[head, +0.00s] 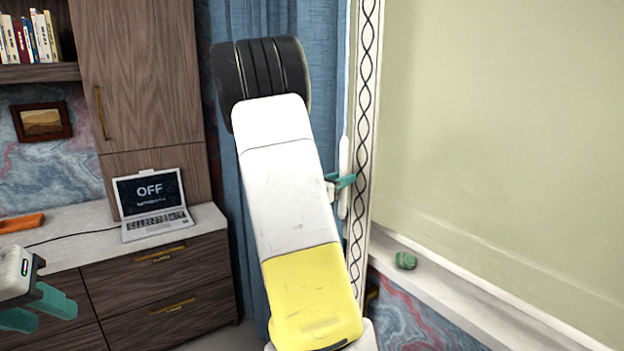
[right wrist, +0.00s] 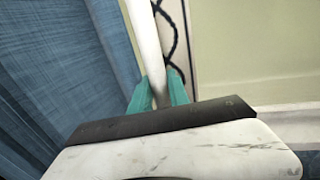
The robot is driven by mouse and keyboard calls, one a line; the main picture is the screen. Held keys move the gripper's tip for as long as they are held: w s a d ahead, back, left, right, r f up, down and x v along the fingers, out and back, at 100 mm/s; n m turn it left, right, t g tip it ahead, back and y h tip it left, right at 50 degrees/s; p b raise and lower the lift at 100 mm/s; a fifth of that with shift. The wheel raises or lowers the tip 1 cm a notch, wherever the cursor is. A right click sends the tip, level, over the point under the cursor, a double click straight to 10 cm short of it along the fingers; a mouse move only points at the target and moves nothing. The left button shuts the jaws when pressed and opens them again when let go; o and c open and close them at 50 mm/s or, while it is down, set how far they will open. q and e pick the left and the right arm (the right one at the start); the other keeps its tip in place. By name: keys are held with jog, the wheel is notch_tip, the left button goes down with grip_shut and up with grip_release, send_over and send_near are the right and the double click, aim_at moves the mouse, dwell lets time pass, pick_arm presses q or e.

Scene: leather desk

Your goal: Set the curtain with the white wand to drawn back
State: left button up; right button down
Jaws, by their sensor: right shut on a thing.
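The blue curtain (head: 325,85) hangs bunched left of the window, partly hidden behind my right arm. The white wand (head: 344,165) hangs upright beside the patterned trim at the curtain's right edge. My right gripper (head: 345,181) has its teal fingers around the wand. In the right wrist view the wand (right wrist: 146,45) runs down between the two teal fingers (right wrist: 159,92), which are shut on it, with the blue curtain (right wrist: 50,60) to the left. My left gripper (head: 45,308) is at the lower left edge, its teal fingers apart and empty.
A pale window panel (head: 500,120) fills the right, with a sill (head: 450,290) bearing a small green object (head: 405,260). On the left, a desk (head: 80,250) carries a laptop (head: 152,203) reading OFF and an orange object (head: 22,223). A tall cabinet (head: 140,70) stands behind.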

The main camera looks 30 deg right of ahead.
dwell(0.6)
jog(key=shift+w+a, duration=0.15)
jog(key=shift+w, duration=1)
jog(key=shift+w+a, duration=0.15)
jog(key=shift+w, duration=1)
jog(key=c, duration=1.3)
grip_release()
jog(key=shift+w, duration=0.15)
jog(key=shift+o, duration=0.2)
jog(key=v, duration=0.7)
jog(key=shift+a, duration=0.35)
